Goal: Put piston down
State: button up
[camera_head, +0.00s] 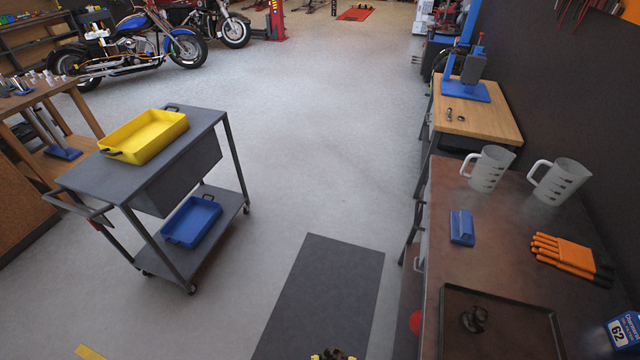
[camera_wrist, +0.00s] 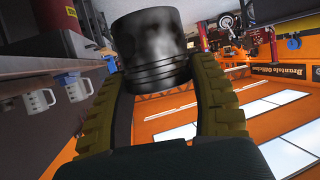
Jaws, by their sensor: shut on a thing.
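A dark metal piston (camera_wrist: 150,38) with ring grooves fills the top middle of the wrist view. My gripper (camera_wrist: 157,68) is shut on it, with a yellow-brown ribbed finger on each side. In the head view only a small yellow and dark part of my gripper (camera_head: 333,355) shows at the bottom edge, over the dark floor mat; the piston cannot be made out clearly there. My gripper is left of the brown workbench (camera_head: 440,215).
A grey cart (camera_head: 85,172) with a yellow tray (camera_head: 145,136) stands left.

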jog(key=a+r+p, duration=0.2)
jog(key=r+p, duration=0.9)
jog(key=p, duration=0.2)
jog(key=w+a+r+n+y+p, duration=0.1)
jog(key=a+r+p, duration=0.1)
jog(key=r+p, duration=1)
jog(key=shift+w+p, duration=0.3)
jog(key=shift+p, duration=0.3)
jog(key=shift+f, duration=0.1)
